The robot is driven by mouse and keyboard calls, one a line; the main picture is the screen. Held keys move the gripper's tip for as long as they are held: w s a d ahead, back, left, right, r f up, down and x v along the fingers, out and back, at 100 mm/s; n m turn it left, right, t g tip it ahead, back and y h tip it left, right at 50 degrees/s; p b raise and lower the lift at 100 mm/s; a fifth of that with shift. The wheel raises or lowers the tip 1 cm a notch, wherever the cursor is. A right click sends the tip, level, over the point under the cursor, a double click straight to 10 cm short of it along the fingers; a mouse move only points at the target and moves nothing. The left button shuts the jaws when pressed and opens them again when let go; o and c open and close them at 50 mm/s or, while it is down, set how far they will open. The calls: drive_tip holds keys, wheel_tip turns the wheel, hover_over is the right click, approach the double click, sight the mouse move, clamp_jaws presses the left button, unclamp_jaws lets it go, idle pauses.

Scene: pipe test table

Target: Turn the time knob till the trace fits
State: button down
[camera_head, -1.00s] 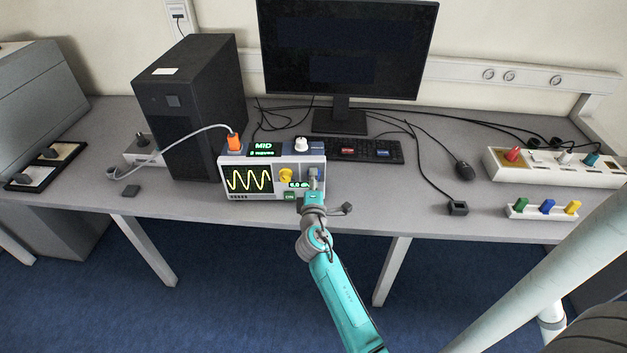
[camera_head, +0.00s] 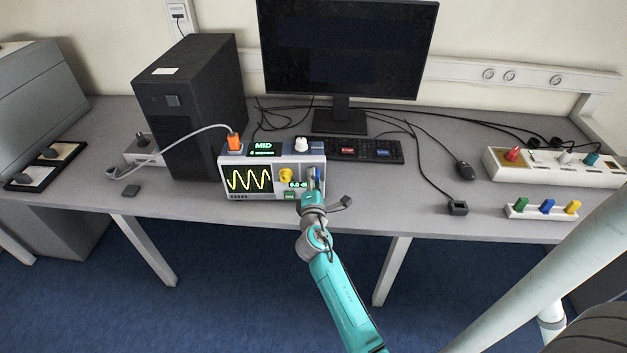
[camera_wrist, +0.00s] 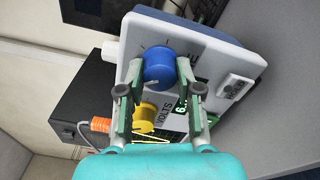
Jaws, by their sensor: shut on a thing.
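The grey-white oscilloscope (camera_head: 262,160) stands near the table's front edge. Its dark screen (camera_head: 249,181) shows a yellow wave trace with several peaks. The blue knob (camera_wrist: 159,66) is on the right of the front panel, and I read no name beside it. My gripper (camera_wrist: 157,82) is shut on this knob, one finger on each side; in the head view the gripper (camera_head: 312,184) hides most of it. The yellow knob (camera_head: 286,175) sits left of it, by the word VOLTS in the wrist view. A green readout, partly hidden, sits below the knobs.
An orange plug (camera_head: 234,141) with a grey cable and a white knob (camera_head: 302,144) stand on top of the oscilloscope. A black computer tower (camera_head: 190,108) stands left behind it, and a keyboard (camera_head: 385,151) right behind.

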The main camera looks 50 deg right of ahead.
drive_tip(key=c, duration=0.8)
unclamp_jaws()
drive_tip(key=shift+o, duration=0.2)
drive_tip(key=v, duration=1.2)
drive_tip(key=shift+f, duration=0.1)
